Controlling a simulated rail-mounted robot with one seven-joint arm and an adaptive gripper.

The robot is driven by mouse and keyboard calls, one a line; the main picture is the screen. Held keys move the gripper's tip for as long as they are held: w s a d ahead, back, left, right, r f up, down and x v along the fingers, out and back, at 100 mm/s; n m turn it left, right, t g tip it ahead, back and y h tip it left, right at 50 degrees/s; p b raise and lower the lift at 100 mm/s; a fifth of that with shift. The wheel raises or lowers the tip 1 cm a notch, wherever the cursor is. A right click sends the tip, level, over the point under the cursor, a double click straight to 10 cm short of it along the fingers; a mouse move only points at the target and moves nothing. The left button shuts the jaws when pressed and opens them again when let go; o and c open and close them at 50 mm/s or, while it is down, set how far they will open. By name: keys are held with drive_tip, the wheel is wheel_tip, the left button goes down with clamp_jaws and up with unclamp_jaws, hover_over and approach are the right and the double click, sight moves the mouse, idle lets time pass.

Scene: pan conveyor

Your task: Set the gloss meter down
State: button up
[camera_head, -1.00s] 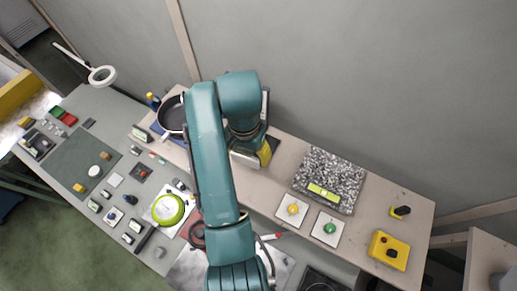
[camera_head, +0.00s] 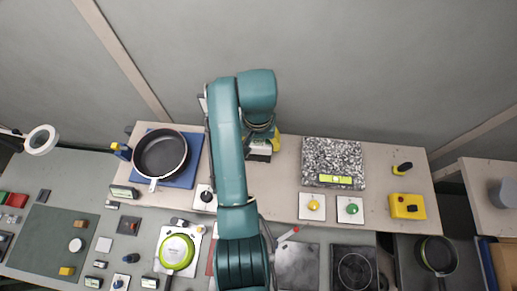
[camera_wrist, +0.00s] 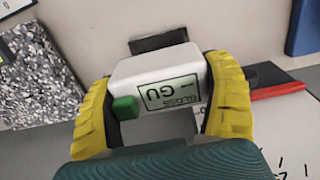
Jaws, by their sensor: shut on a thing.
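The gloss meter (camera_wrist: 155,75) is a white box with a green button and a small display that reads upside down in the wrist view. My gripper (camera_wrist: 160,88) has its yellow fingers closed on both sides of it. In the head view the gloss meter (camera_head: 259,147) shows as a pale block below my wrist, over the rear bench, and my gripper (camera_head: 262,140) is mostly hidden by my arm. A dark pad (camera_wrist: 158,43) lies just beyond the meter in the wrist view. I cannot tell whether the meter touches the bench.
A speckled slab (camera_head: 333,157) lies to the right, with yellow (camera_head: 313,206) and green (camera_head: 350,208) buttons before it. A frying pan (camera_head: 160,154) on a blue mat (camera_head: 190,172) is to the left. A red-and-black object (camera_wrist: 278,90) lies near the gripper.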

sight(258, 151)
drive_tip(key=shift+f, duration=2.4)
drive_tip(key=shift+f, duration=0.15)
drive_tip(key=o, duration=1)
drive_tip(key=shift+o, duration=0.2)
drive_tip(key=shift+r, duration=6.1)
